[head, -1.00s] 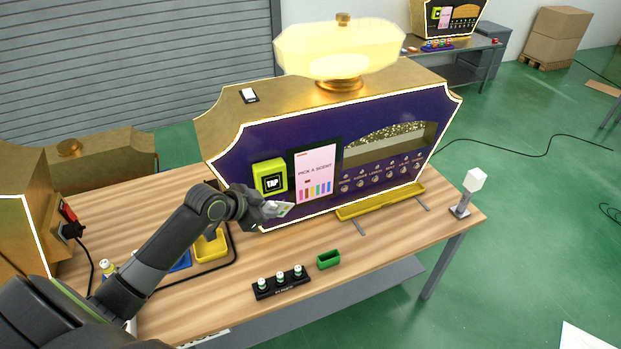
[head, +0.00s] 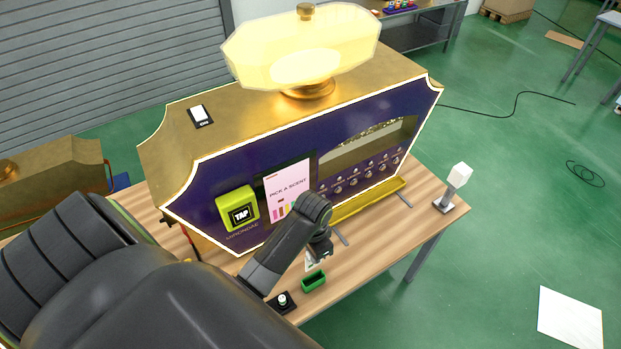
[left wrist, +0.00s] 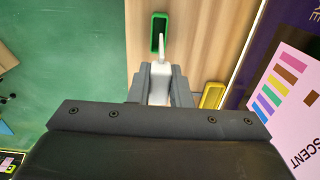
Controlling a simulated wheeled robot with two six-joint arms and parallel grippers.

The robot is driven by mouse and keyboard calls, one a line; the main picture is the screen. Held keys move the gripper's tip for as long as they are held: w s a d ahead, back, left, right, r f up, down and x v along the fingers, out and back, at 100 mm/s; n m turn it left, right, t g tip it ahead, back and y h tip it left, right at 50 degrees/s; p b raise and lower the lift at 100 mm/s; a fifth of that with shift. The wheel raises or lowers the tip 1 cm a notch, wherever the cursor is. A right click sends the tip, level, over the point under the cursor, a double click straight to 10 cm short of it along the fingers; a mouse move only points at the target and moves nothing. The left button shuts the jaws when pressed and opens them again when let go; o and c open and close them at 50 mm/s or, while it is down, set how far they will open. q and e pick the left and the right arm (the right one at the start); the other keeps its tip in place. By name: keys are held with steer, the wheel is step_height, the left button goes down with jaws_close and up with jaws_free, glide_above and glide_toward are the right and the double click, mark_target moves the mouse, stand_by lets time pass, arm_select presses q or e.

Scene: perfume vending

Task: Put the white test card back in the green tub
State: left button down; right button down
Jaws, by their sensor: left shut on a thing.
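The green tub (head: 316,283) stands on the wooden table near its front edge. It also shows in the left wrist view (left wrist: 153,44), just beyond my fingertips. My left gripper (head: 319,252) is shut on the white test card (head: 311,264), which points down from the fingers just behind the tub in the head view. In the left wrist view the card (left wrist: 162,46) shows nearly edge-on between the fingers (left wrist: 160,78), overlapping the tub's right side. I cannot tell whether the card touches the tub. My right gripper is not in view.
The purple and gold vending machine (head: 225,168) stands behind my gripper, with a yellow tray (head: 370,202) along its front. A black holder (head: 285,307) is partly hidden by my arm, left of the tub. A white cube on a stand (head: 459,174) is at the table's right end.

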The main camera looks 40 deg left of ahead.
mark_target(313, 266)
arm_select(q)
steer(key=shift+s+d+f, duration=0.1)
steer(key=shift+d+f, duration=0.05)
steer(key=shift+f, duration=0.3)
steer(key=shift+s+f, duration=0.1)
steer(key=shift+f, duration=0.65)
step_height(313, 266, down, 2)
steer(key=shift+f, duration=0.55)
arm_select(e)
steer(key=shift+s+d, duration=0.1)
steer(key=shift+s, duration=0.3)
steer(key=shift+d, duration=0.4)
arm_select(q)
steer(key=shift+f, duration=0.15)
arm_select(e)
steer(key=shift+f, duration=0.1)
